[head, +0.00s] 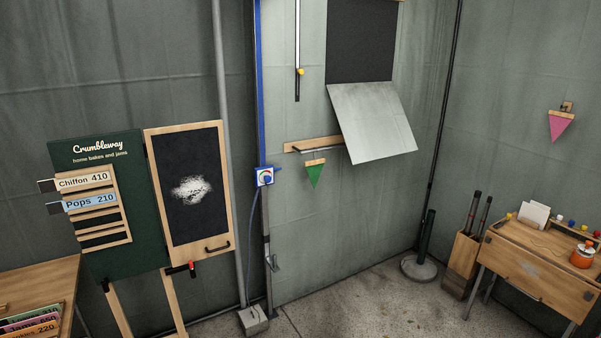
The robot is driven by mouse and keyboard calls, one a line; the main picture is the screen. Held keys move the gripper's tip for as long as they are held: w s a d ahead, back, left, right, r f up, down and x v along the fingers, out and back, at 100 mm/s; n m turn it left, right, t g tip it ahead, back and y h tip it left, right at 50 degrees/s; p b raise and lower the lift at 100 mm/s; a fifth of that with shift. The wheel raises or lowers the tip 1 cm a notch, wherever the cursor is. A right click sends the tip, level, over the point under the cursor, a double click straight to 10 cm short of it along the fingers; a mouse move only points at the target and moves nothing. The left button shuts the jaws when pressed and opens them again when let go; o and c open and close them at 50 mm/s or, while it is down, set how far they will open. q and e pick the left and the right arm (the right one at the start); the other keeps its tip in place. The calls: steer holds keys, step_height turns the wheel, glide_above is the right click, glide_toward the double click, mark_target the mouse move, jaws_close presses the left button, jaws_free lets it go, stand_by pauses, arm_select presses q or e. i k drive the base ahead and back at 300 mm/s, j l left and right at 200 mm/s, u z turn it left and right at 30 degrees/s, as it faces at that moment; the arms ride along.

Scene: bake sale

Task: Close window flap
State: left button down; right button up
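The window flap (372,120) is a pale grey-green sheet on the back tent wall. It hangs tilted outward from the wall, with its lower edge lifted away. Above it is the dark window panel (361,40). A wooden rail (315,144) with a dark bar is fixed to the wall at the flap's lower left. Neither of my grippers shows in the head view.
A green menu board (95,205) with a chalkboard door (190,190) stands at left. A wooden table (30,283) is at lower left. A wooden desk (540,270), a bin with rods (461,262) and a post on a round base (419,266) stand at right. The floor in front of the flap is clear.

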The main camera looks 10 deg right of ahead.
mark_target(373, 121)
steer(key=i+l+z, duration=0.2)
steer(key=i+z, duration=0.5)
steer(key=z, duration=0.2)
steer(key=i+z, duration=0.35)
steer(key=z, duration=0.15)
